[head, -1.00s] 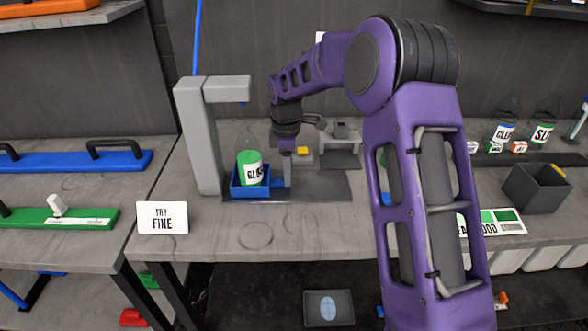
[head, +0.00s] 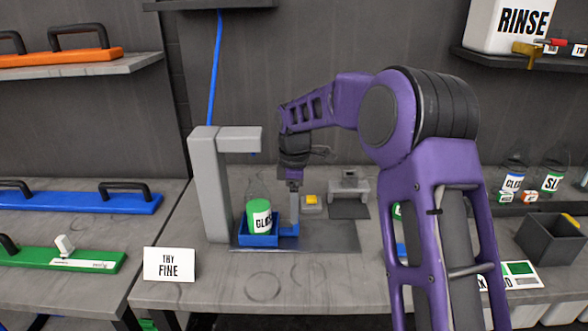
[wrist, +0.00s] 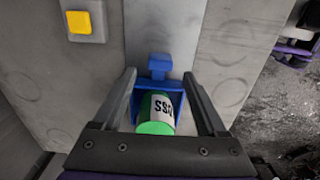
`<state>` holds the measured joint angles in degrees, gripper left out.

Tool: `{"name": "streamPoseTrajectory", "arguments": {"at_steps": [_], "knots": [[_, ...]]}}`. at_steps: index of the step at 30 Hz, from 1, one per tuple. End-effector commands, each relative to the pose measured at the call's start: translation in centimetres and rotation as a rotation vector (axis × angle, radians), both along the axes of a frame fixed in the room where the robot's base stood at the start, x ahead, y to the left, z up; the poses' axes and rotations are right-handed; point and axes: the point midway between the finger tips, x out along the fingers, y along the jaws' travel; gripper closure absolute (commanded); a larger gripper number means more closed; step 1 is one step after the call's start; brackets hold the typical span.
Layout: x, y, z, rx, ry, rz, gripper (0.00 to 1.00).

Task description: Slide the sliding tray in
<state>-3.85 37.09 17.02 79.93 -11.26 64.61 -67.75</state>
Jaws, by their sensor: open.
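The sliding tray (head: 259,240) is blue, with a short handle on its right side in the head view. It holds a bottle with a green lower part and a white label (head: 260,217). The tray sits on a dark base plate (head: 335,236) beside a grey stand with an overhanging arm (head: 208,185). My gripper (head: 295,222) points down at the tray's handle side. In the wrist view, its open fingers (wrist: 159,76) lie on either side of the tray, with the blue handle (wrist: 159,67) near the fingertips. Whether they touch it cannot be told.
A yellow button on a grey block (head: 311,200) and a small grey fixture (head: 349,187) stand to the right of my gripper. A "TRY FINE" sign (head: 169,265) stands at the front left. A dark open box (head: 549,240) is far right. The front bench surface is mostly clear.

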Motion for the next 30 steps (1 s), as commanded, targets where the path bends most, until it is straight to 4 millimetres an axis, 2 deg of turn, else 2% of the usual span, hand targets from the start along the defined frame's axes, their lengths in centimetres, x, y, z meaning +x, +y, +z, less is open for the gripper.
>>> {"name": "streamPoseTrajectory", "arguments": {"at_steps": [1, 6, 12, 15, 21, 30], "knots": [[0.1, 0.0, 1.7, 0.002, -0.006, 0.0, 0.25], [0.1, 0.1, 5.9, 0.002, -0.005, 0.001, 0.25], [0.0, 0.1, 10.0, 0.003, -0.004, 0.002, 0.25], [0.0, 0.1, 11.4, 0.003, -0.003, 0.002, 0.25], [0.0, 0.1, 12.5, 0.002, -0.001, 0.002, 0.25], [0.0, 0.1, 12.5, 0.001, -0.003, 0.002, 0.25]]}}
